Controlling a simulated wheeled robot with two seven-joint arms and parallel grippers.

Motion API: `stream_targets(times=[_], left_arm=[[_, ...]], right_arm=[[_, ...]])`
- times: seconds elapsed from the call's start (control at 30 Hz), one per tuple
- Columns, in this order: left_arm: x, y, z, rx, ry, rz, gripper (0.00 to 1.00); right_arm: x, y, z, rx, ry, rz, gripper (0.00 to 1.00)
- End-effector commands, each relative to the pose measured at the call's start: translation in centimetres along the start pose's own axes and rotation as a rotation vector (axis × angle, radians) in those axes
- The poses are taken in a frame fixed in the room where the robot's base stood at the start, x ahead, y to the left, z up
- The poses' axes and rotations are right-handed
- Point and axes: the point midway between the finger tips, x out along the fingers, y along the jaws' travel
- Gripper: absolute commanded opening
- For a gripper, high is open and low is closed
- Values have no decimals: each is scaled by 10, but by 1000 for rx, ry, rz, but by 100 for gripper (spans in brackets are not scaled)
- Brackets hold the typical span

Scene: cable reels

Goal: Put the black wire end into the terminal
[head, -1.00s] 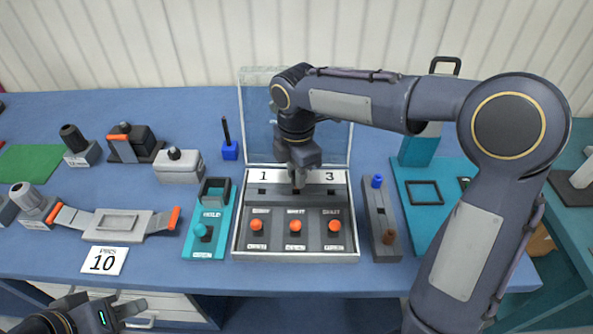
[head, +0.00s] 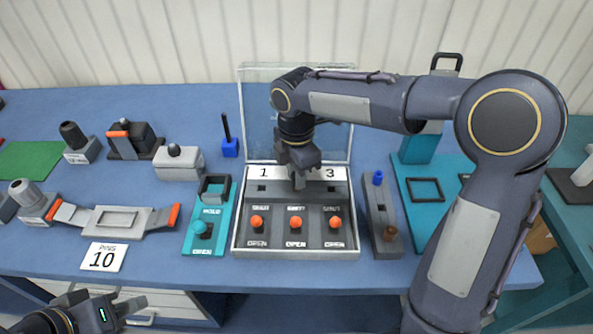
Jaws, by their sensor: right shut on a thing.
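The terminal (head: 247,215) is a grey box with a raised clear lid, white labels 1 and 3 on its back strip, and a row of orange knobs in front. My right gripper (head: 299,184) points down between labels 1 and 3, over the middle slot, and covers the label there. It is shut on a small dark piece, apparently the black wire end, which its fingers mostly hide. I cannot tell whether the piece is inside the slot. My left gripper (head: 125,304) is low at the front left, away from the terminal; its finger gap is unclear.
A grey holder (head: 382,222) with a blue and a brown end stands right of the terminal. A teal clamp block (head: 208,222) stands close on its left. A blue block with a black rod (head: 229,146) is behind left. My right forearm spans above the table's right side.

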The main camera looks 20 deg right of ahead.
Motion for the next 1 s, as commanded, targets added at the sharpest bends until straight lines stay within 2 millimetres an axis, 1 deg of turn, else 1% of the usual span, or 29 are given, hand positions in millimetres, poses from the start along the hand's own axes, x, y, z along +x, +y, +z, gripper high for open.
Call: stream_targets(times=[0.47, 0.8, 1.0], left_arm=[[1, 0, 0, 0, 0, 0, 33], [7, -3, 4, 0, 0, 0, 33], [7, -3, 4, 0, 0, 0, 33]], right_arm=[[1, 0, 0, 0, 0, 0, 0], [15, 0, 0, 0, 0, 0, 0], [16, 0, 0, 0, 0, 0, 0]])
